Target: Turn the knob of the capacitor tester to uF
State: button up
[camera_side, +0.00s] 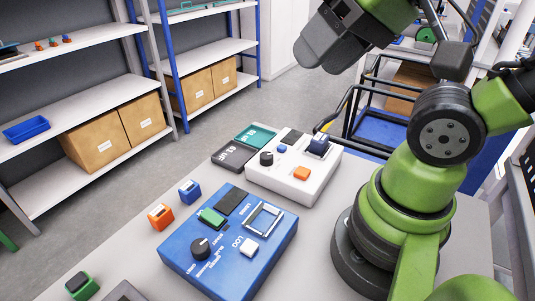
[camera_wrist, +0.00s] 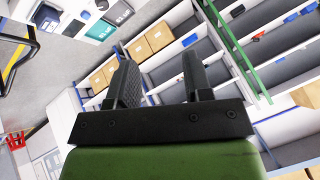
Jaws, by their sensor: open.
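A white device (camera_side: 293,172) stands on the grey table, with a black knob (camera_side: 266,158), a blue button, an orange button and a dark blue block. A blue device (camera_side: 228,246) in front of it has a black knob (camera_side: 201,248), a green block and a white button. I cannot tell from the labels which is the capacitor tester, nor read either knob's setting. My gripper (camera_side: 318,50) is raised high above and behind the devices, touching nothing. In the wrist view my gripper (camera_wrist: 158,72) is open and empty, its two black fingers apart, facing the shelves.
Small blue (camera_side: 189,191) and orange (camera_side: 160,215) blocks stand left of the blue device. Dark grey (camera_side: 234,156) and teal (camera_side: 256,136) trays lie beside the white device. Shelves with cardboard boxes (camera_side: 97,146) stand behind.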

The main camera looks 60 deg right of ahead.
jog(key=shift+o, duration=0.6)
jog(key=shift+w, duration=0.15)
jog(key=n+g+h, duration=0.2)
jog(key=n+g, duration=0.5)
jog(key=n, duration=0.1)
send_over(266, 155)
notch_tip(266, 155, down, 16)
jog(key=shift+n, duration=0.3)
notch_tip(266, 155, down, 10)
jog(key=shift+f, duration=0.2)
jog(key=c, duration=0.9)
